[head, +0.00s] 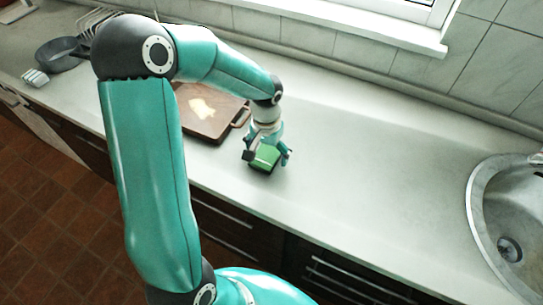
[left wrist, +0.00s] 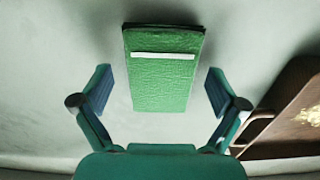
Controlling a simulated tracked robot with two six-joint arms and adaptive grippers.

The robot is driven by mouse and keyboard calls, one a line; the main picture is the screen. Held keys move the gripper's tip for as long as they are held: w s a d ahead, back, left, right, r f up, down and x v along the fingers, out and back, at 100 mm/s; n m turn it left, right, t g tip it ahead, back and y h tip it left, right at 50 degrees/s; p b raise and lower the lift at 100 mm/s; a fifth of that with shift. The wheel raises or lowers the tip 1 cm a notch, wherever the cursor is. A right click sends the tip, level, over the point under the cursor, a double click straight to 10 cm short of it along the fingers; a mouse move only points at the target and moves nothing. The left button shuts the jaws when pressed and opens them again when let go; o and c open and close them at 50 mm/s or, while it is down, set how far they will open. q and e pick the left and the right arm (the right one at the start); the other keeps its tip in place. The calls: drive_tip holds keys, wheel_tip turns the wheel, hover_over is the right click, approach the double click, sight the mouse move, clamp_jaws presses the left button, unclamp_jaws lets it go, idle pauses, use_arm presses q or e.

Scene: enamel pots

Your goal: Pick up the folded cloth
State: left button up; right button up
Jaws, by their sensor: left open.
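The folded cloth is a green block-like bundle with a pale stripe across it (left wrist: 160,85), lying on the counter. In the head view the green cloth (head: 265,156) sits under my left gripper (head: 268,158), near the counter's front edge. In the left wrist view my left gripper (left wrist: 158,92) is open, with one finger on each side of the cloth and a gap between each finger and the cloth. Nothing is held. My right gripper is in neither view.
A grey pan (head: 60,55) stands at the far left. The steel sink (head: 478,205) is at the right. The counter (head: 370,160) between cloth and sink is clear.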

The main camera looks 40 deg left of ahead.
sight(267, 154)
use_arm(q)
drive_tip(key=c, duration=1.2)
wheel_tip(267, 154, up, 20)
drive_tip(key=shift+r, duration=0.1)
drive_tip(key=o, duration=0.4)
drive_tip(key=shift+c, duration=1.5)
